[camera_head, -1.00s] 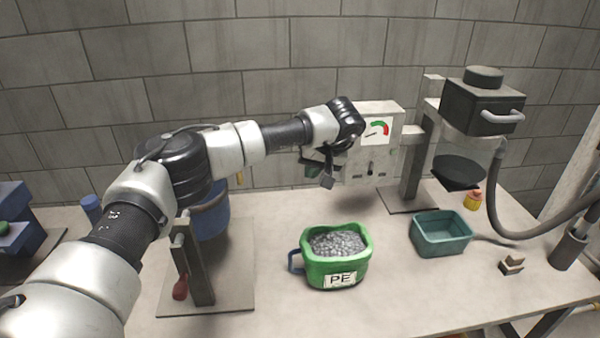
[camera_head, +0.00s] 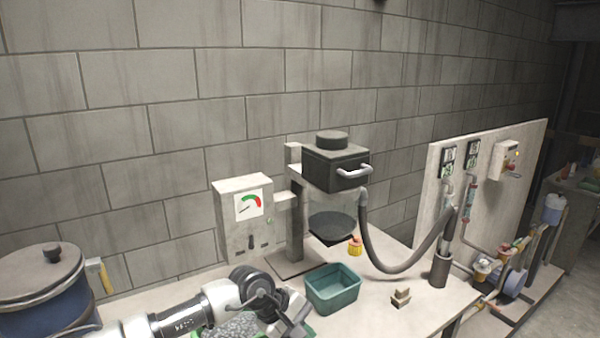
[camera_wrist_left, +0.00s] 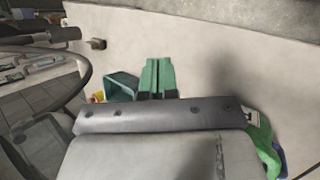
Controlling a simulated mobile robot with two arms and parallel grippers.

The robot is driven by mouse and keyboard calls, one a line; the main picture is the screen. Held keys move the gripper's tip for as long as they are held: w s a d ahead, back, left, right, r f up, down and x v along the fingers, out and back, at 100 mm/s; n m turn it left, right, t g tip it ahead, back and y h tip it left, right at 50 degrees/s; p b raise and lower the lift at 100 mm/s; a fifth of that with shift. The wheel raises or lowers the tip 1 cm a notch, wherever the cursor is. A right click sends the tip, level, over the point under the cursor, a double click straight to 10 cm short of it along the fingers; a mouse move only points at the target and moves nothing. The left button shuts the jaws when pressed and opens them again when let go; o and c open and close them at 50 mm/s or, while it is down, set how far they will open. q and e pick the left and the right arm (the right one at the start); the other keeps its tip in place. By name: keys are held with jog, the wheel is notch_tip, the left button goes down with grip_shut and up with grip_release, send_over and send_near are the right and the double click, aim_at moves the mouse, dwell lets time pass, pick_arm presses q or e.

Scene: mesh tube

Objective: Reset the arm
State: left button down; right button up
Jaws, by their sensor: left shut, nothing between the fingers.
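My left arm (camera_head: 185,318) comes in low from the left in the head view, in white and black segments. My left gripper (camera_head: 292,322) is at the bottom, in front of and left of the teal bin (camera_head: 335,290). In the left wrist view the gripper's green fingers (camera_wrist_left: 157,75) are together with nothing between them. The teal bin also shows there, left of the fingers (camera_wrist_left: 121,84). A container of grey pellets (camera_head: 235,326) is mostly hidden behind my arm; its green wall shows in the left wrist view (camera_wrist_left: 262,143). My right gripper is not in view.
A gauge box (camera_head: 232,217) and a machine with a black lidded hopper (camera_head: 335,170) stand behind the bin. A hose (camera_head: 390,265) curves right. A small brown block (camera_head: 400,298) lies right of the bin. A blue lidded pot (camera_head: 45,290) stands at left.

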pick_arm(q)
jog(key=s+d+r+n+t+h, duration=0.3)
jog(key=s+d+r+n+h, duration=0.5)
jog(key=n+h, duration=0.35)
jog(key=w+a+f+n+t+y, duration=0.1)
jog(key=a+n+t+y, duration=0.55)
jog(key=n, duration=0.85)
jog(key=w+a+n+t+y, duration=0.1)
jog(key=a+n+t+y, duration=0.6)
jog(key=n, duration=0.8)
jog(key=s+a+f+n+g+y, duration=0.3)
jog(key=s+a+f+n+y, duration=0.2)
jog(key=a+f+n, duration=0.45)
jog(key=s+a+f+n+g, duration=0.35)
jog(key=s+n+g, duration=0.25)
jog(key=s, duration=0.5)
jog(key=s+a+f+n+g, duration=0.3)
jog(key=s+f+n+g, duration=0.2)
jog(key=s, duration=0.5)
notch_tip(320, 180, down, 28)
jog(key=s+g+b, duration=0.1)
jog(key=s+a+f+g, duration=0.1)
jog(key=s+a+f, duration=0.1)
jog(key=s+f, duration=1.3)
jog(key=shift+s+a+f+y+b, duration=0.3)
jog(key=shift+s+a+f+b, duration=0.05)
jog(key=shift+s+b, duration=0.15)
